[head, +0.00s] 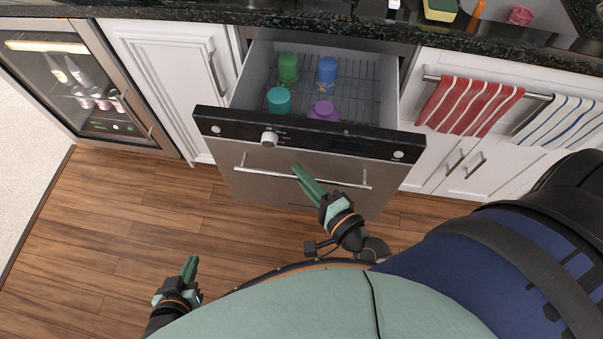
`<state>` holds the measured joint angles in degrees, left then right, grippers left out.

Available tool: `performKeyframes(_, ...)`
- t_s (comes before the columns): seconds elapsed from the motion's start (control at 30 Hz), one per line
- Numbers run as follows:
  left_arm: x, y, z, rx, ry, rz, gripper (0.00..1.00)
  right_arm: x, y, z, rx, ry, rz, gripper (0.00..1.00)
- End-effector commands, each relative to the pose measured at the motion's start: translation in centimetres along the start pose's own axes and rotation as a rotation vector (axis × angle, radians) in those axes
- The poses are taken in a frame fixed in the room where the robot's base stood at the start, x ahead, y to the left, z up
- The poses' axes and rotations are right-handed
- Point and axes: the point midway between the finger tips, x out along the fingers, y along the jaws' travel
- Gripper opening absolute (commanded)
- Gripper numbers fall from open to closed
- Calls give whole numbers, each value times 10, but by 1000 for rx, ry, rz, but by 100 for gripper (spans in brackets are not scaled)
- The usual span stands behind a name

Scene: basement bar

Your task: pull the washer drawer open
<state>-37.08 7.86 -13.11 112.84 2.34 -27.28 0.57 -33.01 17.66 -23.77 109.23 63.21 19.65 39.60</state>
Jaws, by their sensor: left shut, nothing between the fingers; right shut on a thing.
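The washer drawer (235,160) stands out from the cabinet row, pulled open, with its grey rack (350,110) showing from above. Its steel front carries a black control strip with knobs and a horizontal bar handle (342,181). My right gripper (298,172) is shut on the bar handle near its middle; its fingers cover part of the bar. My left gripper (191,262) is shut and empty, low over the wooden floor at the left, well apart from the drawer.
Green (288,67), blue (327,70), teal (279,99) and purple (323,110) cups stand in the drawer. A glass-door fridge (80,85) is at left. Striped towels (467,108) hang on a bar at right. A dark counter (480,50) runs above. Floor (120,215) at left is clear.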

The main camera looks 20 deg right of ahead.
Motion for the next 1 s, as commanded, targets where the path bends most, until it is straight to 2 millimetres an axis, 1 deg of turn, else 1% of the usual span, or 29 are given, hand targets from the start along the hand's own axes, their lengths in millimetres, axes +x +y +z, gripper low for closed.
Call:
performKeyframes(0.2,0,0,0,0,0,-1,0,0,0,0,-1,0,1,0)
performKeyframes(0.23,0,0,0,0,0,-1,0,0,0,0,-1,0,1,18)
performKeyframes(0.47,0,-1,0,0,0,-2,0,0,0,0,-1,0,1,44)
performKeyframes(1.0,-1,-2,-2,0,0,-4,0,1,-1,1,0,0,0,45)
